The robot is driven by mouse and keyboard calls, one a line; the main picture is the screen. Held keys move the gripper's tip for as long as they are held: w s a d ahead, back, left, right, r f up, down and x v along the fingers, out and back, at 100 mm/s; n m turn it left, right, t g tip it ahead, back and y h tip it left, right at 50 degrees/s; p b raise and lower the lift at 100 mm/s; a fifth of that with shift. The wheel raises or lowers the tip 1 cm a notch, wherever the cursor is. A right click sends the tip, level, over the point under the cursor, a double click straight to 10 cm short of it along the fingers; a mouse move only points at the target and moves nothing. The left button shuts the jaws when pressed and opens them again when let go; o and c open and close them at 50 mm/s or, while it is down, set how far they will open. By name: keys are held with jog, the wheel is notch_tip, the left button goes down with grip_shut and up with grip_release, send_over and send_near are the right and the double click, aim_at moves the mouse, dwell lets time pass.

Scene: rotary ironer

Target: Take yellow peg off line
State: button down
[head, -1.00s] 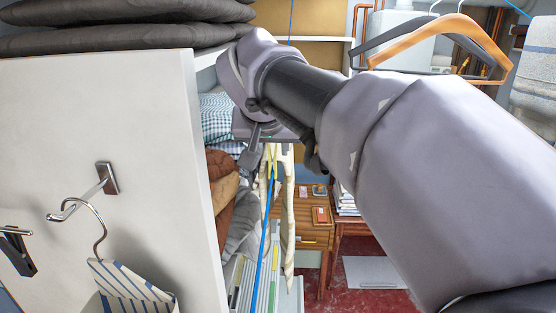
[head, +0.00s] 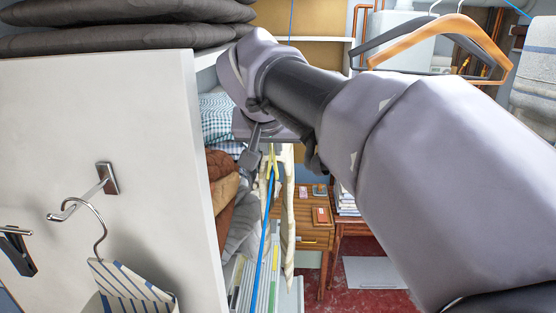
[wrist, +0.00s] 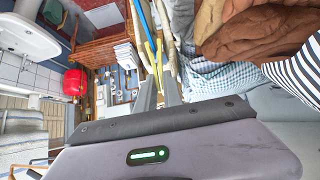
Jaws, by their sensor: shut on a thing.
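The yellow peg (head: 272,161) sits at the blue line (head: 264,245), just below my gripper (head: 268,152) in the head view. In the wrist view the yellow peg (wrist: 153,58) lies at the tips of my gripper's two grey fingers (wrist: 159,82), with the blue line (wrist: 143,20) running away beside it. My gripper is shut on the yellow peg. The exact contact at the fingertips is too small to make out. I cannot tell whether the peg still grips the line.
A white panel (head: 100,130) with a hook and striped cloth stands at left. Folded linens (head: 222,175) are stacked close beside my gripper. Cream rope-like strands (head: 288,220) hang next to the line. A wooden cabinet (head: 312,235) stands behind. An orange hanger (head: 470,30) is at upper right.

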jog(key=shift+r, duration=0.1)
jog(key=r+p, duration=0.2)
jog(key=a+r+p, duration=0.1)
jog(key=r+p, duration=0.1)
jog(key=shift+r, duration=0.4)
jog(key=shift+f, duration=0.1)
